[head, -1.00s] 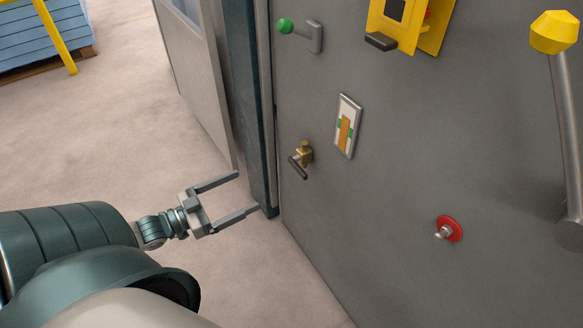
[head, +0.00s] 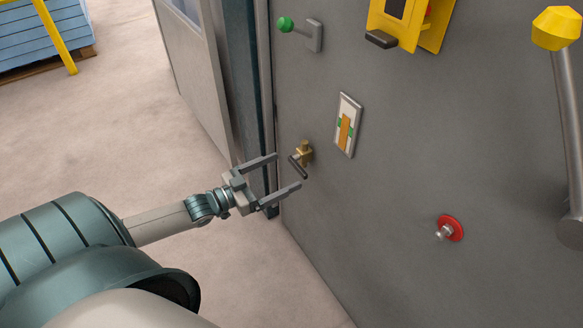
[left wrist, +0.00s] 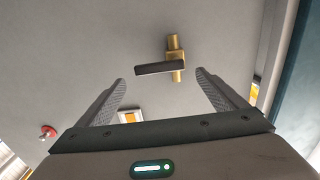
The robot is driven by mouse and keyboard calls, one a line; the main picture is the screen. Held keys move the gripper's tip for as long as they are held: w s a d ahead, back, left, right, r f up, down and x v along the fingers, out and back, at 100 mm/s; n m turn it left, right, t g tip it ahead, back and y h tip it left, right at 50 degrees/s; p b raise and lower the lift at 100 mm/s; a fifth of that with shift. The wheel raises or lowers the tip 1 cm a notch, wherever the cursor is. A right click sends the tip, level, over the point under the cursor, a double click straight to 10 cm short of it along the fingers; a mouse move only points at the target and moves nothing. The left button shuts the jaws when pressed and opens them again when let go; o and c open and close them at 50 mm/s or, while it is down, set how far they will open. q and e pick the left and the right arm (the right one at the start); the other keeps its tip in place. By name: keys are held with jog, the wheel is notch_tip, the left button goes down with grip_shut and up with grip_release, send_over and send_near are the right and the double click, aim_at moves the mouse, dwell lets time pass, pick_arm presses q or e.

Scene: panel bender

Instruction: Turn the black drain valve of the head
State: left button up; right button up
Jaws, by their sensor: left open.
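The drain valve has a brass body (head: 304,150) and a black lever handle (head: 298,167), mounted low on the grey machine panel. In the left wrist view, the black handle (left wrist: 160,68) lies roughly level across the picture, with the brass body (left wrist: 174,58) at its right end. My left gripper (head: 288,172) is open and empty, its fingertips just short of the handle. In the left wrist view the handle shows ahead, between and beyond the two fingers (left wrist: 159,85). No contact is visible. My right gripper is not in view.
The grey panel (head: 400,190) also carries a green-knobbed lever (head: 286,25), a gauge plate (head: 347,125), a red round fitting (head: 449,228), a yellow bracket (head: 408,25) and a large yellow-knobbed lever (head: 555,32). A dark door-like edge (head: 240,90) stands left of the valve.

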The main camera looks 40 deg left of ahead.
aim_at(296, 166)
pick_arm(q)
jog(key=x, duration=0.3)
jog(key=shift+w+d, duration=0.25)
jog(key=shift+w, duration=0.35)
jog(key=c, duration=1.3)
jog(key=shift+c, duration=1)
